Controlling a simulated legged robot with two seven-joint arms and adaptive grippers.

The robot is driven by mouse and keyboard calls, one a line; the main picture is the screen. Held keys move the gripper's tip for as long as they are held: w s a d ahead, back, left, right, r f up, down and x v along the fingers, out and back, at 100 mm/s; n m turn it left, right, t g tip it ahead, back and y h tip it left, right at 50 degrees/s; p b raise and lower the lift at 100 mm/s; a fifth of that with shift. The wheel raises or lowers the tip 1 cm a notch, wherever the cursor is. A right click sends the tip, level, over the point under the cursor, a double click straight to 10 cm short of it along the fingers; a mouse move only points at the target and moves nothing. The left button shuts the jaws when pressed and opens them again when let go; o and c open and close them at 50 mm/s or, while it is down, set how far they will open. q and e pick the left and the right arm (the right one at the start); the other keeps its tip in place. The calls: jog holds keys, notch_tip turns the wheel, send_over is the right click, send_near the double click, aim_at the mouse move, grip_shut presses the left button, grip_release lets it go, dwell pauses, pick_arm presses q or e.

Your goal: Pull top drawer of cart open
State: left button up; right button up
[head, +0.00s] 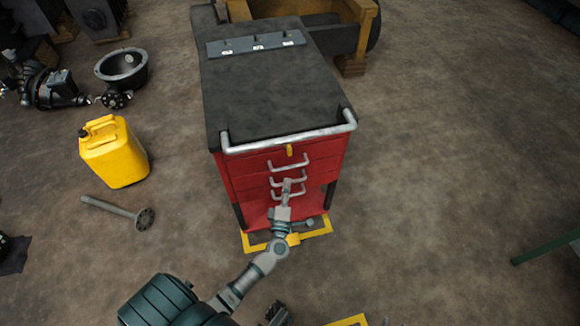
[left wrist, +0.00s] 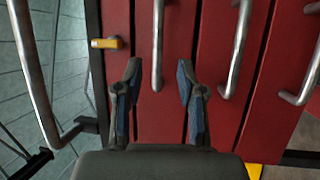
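The red cart (head: 235,185) with a dark top stands upright, its drawer front facing me. All its drawers look shut. The top drawer's metal handle (head: 288,164) is below a yellow latch (head: 290,150). My left gripper (head: 287,190) is in front of the drawer handles. In the left wrist view, turned sideways, my left gripper (left wrist: 159,75) is open, and the top handle (left wrist: 157,40) shows between its two fingers. I cannot tell whether they touch it. A dark part at the bottom edge of the head view may be my right gripper (head: 277,314).
A grey rail (head: 290,140) runs along the cart's top front edge. Lower handles (left wrist: 238,45) lie close beside the left gripper. A yellow canister (head: 115,155) and a metal shaft (head: 118,210) are on the floor at left.

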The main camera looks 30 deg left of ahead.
aim_at(291, 166)
pick_arm(q)
jog(key=x, duration=0.8)
jog(key=shift+f+b, duration=0.1)
jog(key=shift+b, duration=0.25)
jog(key=shift+w+a, duration=0.1)
jog(key=shift+a, duration=0.2)
jog(key=shift+d, duration=0.4)
jog(key=shift+c, duration=0.9)
jog(key=shift+d+r, duration=0.2)
jog(key=shift+d, duration=0.1)
grip_shut()
jog(key=shift+a, duration=0.1)
pick_arm(e)
jog(key=shift+w+a+r+t+y, duration=0.15)
jog(key=shift+w+r+t, duration=0.15)
jog(key=shift+w+t, duration=0.15)
jog(key=shift+w+d+r+t+y, duration=0.15)
jog(key=shift+w+r+t, duration=0.15)
jog(key=shift+w, duration=0.25)
